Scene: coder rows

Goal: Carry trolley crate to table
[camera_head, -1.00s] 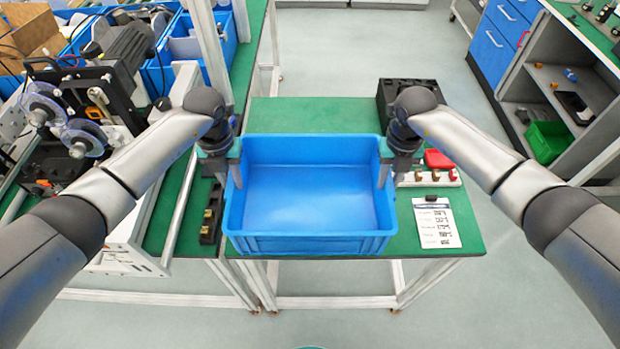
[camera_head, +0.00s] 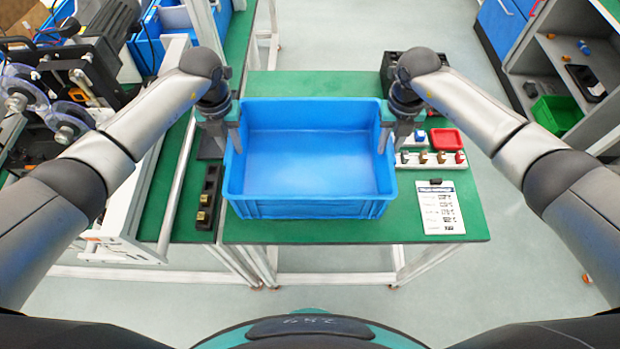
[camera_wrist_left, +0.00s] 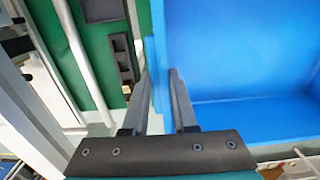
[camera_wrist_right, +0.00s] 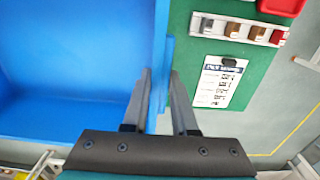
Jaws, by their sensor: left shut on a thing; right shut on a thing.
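The blue crate (camera_head: 308,208) is empty and level over the green table (camera_head: 300,232). I cannot tell for sure whether its base touches the table top. My left gripper (camera_head: 234,140) is shut on the crate's left wall; the left wrist view shows its two fingers (camera_wrist_left: 160,88) on either side of the rim. My right gripper (camera_head: 384,138) is shut on the right wall; the right wrist view shows its fingers (camera_wrist_right: 162,88) astride that rim. The crate's underside is hidden.
On the table's right are a white strip of several switches (camera_head: 432,160), a red box (camera_head: 448,140) and a printed card (camera_head: 440,207). A black block (camera_head: 385,72) stands behind. A bench with machinery (camera_head: 75,80) adjoins on the left.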

